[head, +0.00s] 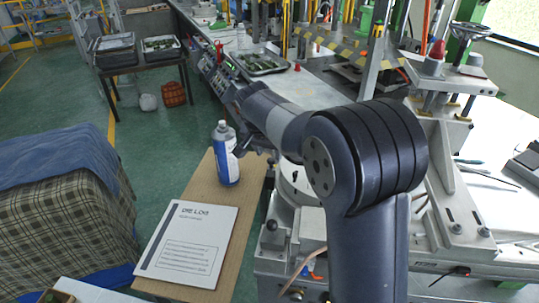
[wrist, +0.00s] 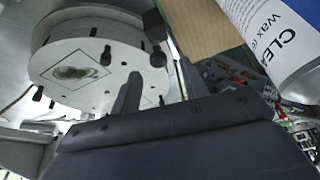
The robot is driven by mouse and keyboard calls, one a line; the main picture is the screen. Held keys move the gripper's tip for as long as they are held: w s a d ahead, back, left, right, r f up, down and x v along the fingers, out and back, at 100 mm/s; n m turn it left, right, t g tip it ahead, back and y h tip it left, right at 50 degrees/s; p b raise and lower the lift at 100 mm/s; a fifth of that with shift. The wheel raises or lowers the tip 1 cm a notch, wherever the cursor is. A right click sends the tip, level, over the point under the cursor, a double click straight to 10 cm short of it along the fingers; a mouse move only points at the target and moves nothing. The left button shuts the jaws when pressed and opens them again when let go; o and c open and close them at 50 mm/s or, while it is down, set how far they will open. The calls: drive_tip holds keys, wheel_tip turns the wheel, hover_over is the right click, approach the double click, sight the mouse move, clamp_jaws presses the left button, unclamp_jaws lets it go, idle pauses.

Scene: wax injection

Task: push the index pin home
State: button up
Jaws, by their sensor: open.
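A pale round die (wrist: 85,68) with a diamond-marked plate fills the upper left of the wrist view. Several small black pins or knobs stand around its rim, one of them (wrist: 107,55) near the middle. I cannot tell which is the index pin. Part of the round die (head: 302,186) also shows in the head view, behind my arm. My gripper (wrist: 158,76) is open, its two dark fingers apart with nothing seen held between them. They point toward the die's rim. In the head view my gripper (head: 250,142) is small and partly hidden by the wrist, close to the spray can.
A blue and white spray can (head: 228,165) stands on the brown board (head: 205,172), near my gripper; it also shows in the wrist view (wrist: 275,40). A log sheet (head: 190,243) lies in front of it. A press frame (head: 450,190) stands right of my arm.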

sight(271, 159)
drive_tip(key=shift+x, duration=1.5)
clamp_jaws()
